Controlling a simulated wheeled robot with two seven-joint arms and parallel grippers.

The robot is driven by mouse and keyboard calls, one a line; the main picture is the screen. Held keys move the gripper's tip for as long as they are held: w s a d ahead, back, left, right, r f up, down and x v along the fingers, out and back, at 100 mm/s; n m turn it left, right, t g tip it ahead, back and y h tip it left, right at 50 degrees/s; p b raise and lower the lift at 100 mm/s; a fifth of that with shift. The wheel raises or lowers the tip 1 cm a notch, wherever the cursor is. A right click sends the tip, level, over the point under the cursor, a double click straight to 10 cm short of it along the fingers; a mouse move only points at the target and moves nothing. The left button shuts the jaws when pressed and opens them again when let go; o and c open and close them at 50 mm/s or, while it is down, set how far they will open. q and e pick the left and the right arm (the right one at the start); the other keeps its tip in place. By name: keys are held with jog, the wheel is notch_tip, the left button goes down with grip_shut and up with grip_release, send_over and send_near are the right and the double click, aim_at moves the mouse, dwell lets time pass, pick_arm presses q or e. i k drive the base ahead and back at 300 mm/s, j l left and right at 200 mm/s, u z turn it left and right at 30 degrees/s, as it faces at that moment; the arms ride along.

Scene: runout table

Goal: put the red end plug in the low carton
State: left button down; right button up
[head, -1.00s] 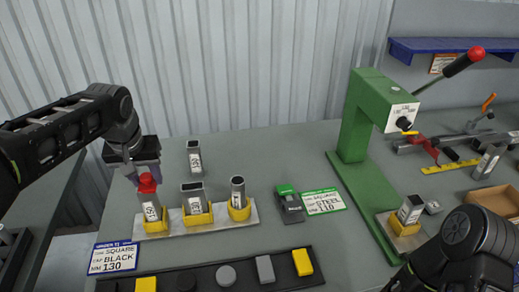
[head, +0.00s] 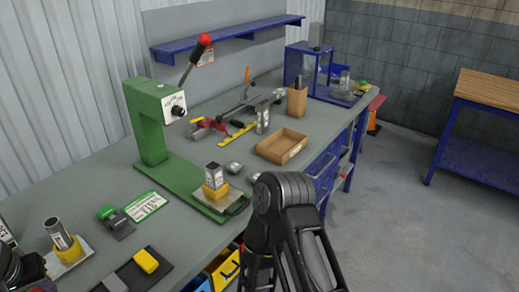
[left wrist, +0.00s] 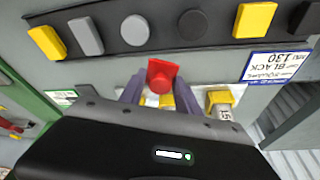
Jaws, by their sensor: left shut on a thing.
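The red end plug (left wrist: 162,74) shows in the left wrist view between the two fingers of my left gripper (left wrist: 160,88), which is shut on it. The plug appears held above the rack of yellow-seated tubes; its underside is hidden. A labelled tube in a yellow seat (left wrist: 220,98) stands to the right with no red plug on it. The low carton (head: 282,146) is an open, shallow cardboard box on the bench in the head view, right of the green press; the part of its inside that shows looks empty. My right gripper is out of view.
The green press (head: 150,125) with a raised lever stands between the rack and the carton. A taller carton (head: 297,100) stands behind the low one, near a steel tube (head: 262,118). My right forearm is just in front of the bench edge. A dark strip of parts (left wrist: 160,30) lies before the rack.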

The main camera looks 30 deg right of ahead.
aim_at(278, 151)
jog(key=i+l+z, duration=0.1)
jog(key=l+z, duration=0.3)
jog(key=i+l+z, duration=0.1)
jog(key=l+z, duration=0.25)
jog(key=i+l+z, duration=0.15)
jog(key=z, duration=0.25)
jog(key=i+l+z, duration=0.2)
jog(key=z, duration=0.15)
jog(key=i+l+z, duration=0.2)
jog(key=i+z, duration=0.2)
jog(key=i+l+z, duration=0.1)
jog(key=i+z, duration=0.3)
jog(key=i+l+u, duration=0.1)
jog(key=i+u, duration=0.35)
jog(key=i+l+u, duration=0.2)
jog(key=u, duration=0.3)
jog(key=i+l+u, duration=0.65)
jog(key=l+u, duration=0.25)
jog(key=i+l+u, duration=0.15)
jog(key=l+u, duration=0.3)
jog(key=j, duration=0.1)
